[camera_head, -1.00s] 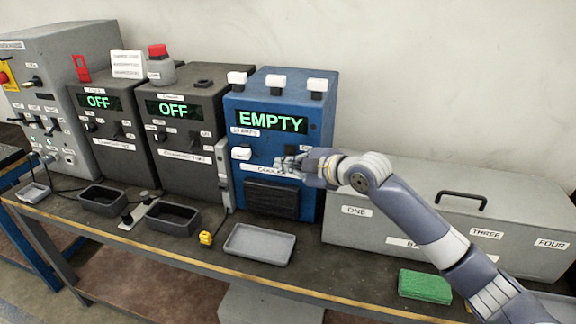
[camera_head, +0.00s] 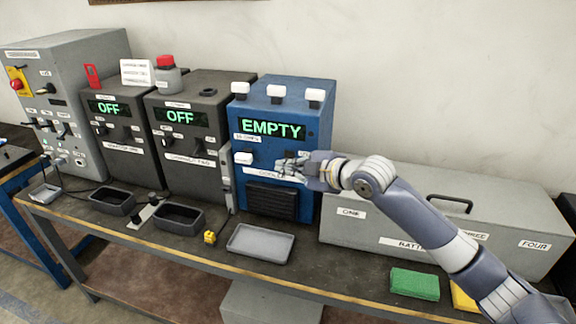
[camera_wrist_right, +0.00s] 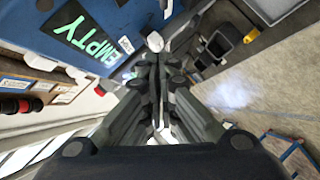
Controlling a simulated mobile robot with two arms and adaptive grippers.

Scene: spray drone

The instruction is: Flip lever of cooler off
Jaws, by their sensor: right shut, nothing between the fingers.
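The blue cooler (camera_head: 255,165) stands on the bench in the head view, its green display reading EMPTY. It also shows in the right wrist view (camera_wrist_right: 30,35), turned on its side. My right gripper (camera_head: 283,168) is shut and empty in front of the cooler's face, just above its lower label. It covers part of the front around the dark control at right, so the lever's position cannot be told. A white knob (camera_head: 243,158) sticks out to the left of the fingers. In the right wrist view, the shut fingers (camera_wrist_right: 155,62) point at the panel. My left gripper is out of view.
Two dark machines (camera_head: 195,130) reading OFF stand left of the cooler. A grey battery box (camera_head: 480,215) stands to its right, behind my right arm. A grey tray (camera_head: 261,245), a yellow piece (camera_head: 209,237) and a green sponge (camera_head: 414,284) lie in front.

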